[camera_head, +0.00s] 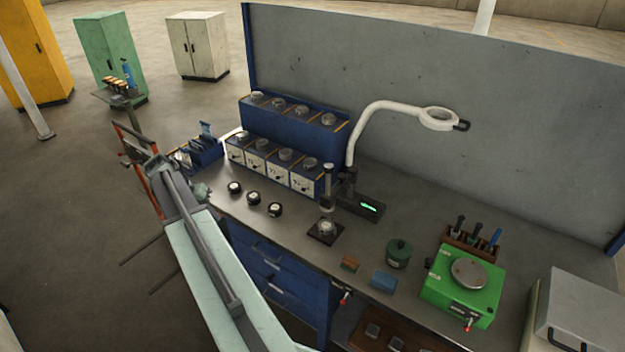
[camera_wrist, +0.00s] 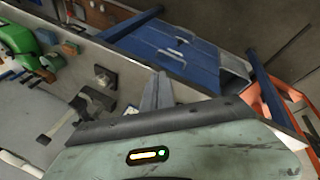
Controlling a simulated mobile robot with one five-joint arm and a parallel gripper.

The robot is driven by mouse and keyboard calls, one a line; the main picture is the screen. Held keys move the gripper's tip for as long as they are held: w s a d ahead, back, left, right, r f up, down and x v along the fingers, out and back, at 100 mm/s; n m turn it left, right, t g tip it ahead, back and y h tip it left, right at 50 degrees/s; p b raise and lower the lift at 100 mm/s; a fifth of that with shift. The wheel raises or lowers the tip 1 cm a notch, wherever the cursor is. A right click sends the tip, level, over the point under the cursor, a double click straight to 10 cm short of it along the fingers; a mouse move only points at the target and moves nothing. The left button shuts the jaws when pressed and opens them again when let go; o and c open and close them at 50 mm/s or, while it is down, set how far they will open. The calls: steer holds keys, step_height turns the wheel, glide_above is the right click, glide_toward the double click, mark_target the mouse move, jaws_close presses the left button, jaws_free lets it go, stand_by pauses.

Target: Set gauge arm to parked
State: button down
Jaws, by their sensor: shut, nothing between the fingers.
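A gauge stand with an upright post (camera_head: 327,190) stands near the middle of the workbench, beside a black display box (camera_head: 369,207) with green digits. A small black square base with a round metal top (camera_head: 325,229) sits in front of it. I cannot tell for sure which part is the gauge arm, or how it is set. The square base also shows in the wrist view (camera_wrist: 103,77). My gripper (camera_wrist: 158,82) is shut and empty, apart from the stand. In the head view my arm reaches to the left of the bench, and its fingertips are not clear.
The workbench holds a white magnifier lamp (camera_head: 437,118), several blue boxes with knobs (camera_head: 285,155), three small dials (camera_head: 254,198), a green scale-like device (camera_head: 463,285) and a dark green pot (camera_head: 398,254). An orange frame (camera_head: 128,140) stands left of the bench. Floor beyond is open.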

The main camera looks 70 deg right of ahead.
steer(key=s+d+r+m+g+p, duration=0.1)
steer(key=s+d+r+m, duration=0.2)
steer(key=s+d, duration=0.5)
steer(key=s+d+r+m+g+p, duration=0.2)
steer(key=s+d+r+m, duration=0.2)
steer(key=s+d, duration=0.5)
steer(key=d, duration=0.3)
steer(key=shift+d+r+m, duration=0.15)
steer(key=shift+d+m, duration=0.05)
steer(key=shift+m, duration=0.2)
steer(key=s+d+f+b, duration=0.1)
steer(key=s+f+b, duration=0.7)
steer(key=s, duration=0.1)
steer(key=shift+s+d, duration=0.15)
steer(key=shift+d, duration=0.05)
